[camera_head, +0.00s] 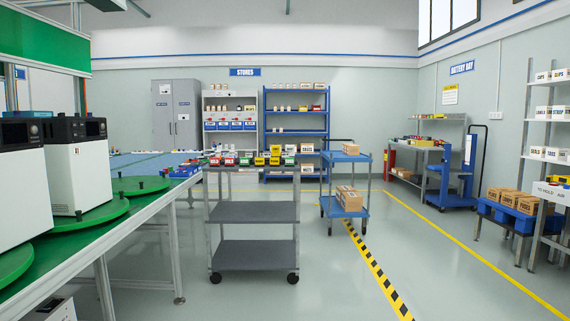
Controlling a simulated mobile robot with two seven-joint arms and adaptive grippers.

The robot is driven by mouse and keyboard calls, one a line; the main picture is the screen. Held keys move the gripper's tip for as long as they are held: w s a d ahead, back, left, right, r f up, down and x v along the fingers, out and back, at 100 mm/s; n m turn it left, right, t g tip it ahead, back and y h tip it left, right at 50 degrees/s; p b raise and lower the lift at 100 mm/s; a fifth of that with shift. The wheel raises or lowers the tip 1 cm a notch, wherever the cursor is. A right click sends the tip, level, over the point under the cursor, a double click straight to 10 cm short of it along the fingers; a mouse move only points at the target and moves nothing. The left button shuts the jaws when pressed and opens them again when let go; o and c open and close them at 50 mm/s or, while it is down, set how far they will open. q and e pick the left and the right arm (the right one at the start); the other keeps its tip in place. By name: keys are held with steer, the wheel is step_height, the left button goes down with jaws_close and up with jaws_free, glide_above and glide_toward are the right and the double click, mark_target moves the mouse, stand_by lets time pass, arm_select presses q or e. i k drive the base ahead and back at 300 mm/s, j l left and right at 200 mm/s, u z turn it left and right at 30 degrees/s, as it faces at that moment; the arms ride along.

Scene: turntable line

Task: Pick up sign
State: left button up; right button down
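Several signs show, and I cannot tell which one the task means. A white sign with dark lettering (552,193), partly legible as "TO HOLD", is at the right edge by the shelving. A small yellow sign (450,95) is on the right wall. A blue "BATTERY BAY" sign (461,68) is above it. A blue "STORES" sign (244,72) is high on the back wall. Neither of my grippers is in view.
A grey three-tier cart (252,212) with small coloured boxes on top stands ahead. A blue cart (345,205) with cartons stands behind it. A green-topped line (130,215) with white machines runs along the left. The floor at right centre is clear.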

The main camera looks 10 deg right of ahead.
mark_target(259, 162)
steer(key=i+j+z, duration=0.1)
steer(key=i+z, duration=0.4)
steer(key=i+j+z, duration=0.25)
steer(key=i+z, duration=0.2)
steer(key=i+j+z, duration=0.15)
steer(key=i+j, duration=0.3)
steer(key=i+j+z, duration=0.1)
steer(key=i+j, duration=0.3)
steer(key=j, duration=0.1)
